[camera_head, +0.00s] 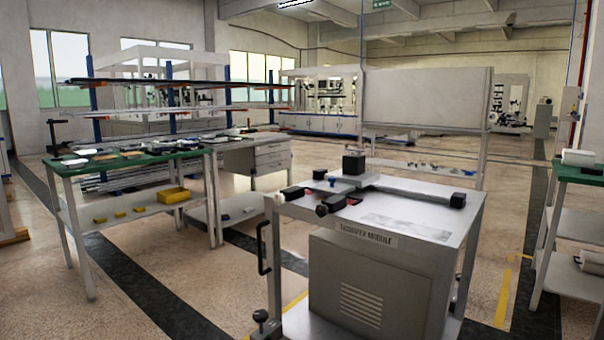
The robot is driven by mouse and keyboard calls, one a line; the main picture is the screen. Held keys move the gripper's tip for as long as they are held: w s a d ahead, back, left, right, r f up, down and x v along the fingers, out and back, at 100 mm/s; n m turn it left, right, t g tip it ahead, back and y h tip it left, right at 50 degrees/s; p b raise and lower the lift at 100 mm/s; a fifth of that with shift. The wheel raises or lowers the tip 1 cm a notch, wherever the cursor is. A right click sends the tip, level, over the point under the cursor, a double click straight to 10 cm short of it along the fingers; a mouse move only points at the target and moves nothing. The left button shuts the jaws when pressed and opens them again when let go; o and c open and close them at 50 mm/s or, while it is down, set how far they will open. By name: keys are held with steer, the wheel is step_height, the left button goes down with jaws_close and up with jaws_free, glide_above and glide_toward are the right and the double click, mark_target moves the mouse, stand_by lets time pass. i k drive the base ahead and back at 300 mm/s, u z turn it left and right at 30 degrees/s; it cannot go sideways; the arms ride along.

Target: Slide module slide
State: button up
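A pale grey wheeled cabinet cart (358,290) stands right of centre in the head view, with a blurred label plate (366,234) on its front edge. On its top lies a slide assembly of crossed grey rails (400,188). A black block (354,163) stands upright on the carriage near the back. Dark end blocks (457,200) sit at the rail ends, and a dark knob (322,210) is at the front left. A black handle (263,248) is on the cart's left side. My gripper is not in view, and nothing is seen touching the slide.
A green-topped bench (135,160) with small parts and a yellow bin (174,195) stands at the left. Another green-topped bench (580,174) is at the right edge. A white panel (425,97) stands behind the cart. Floor is clear between cart and right bench.

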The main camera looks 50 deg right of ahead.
mark_target(353, 175)
steer(key=z, duration=0.55)
steer(key=i, duration=1)
steer(key=z, duration=0.9)
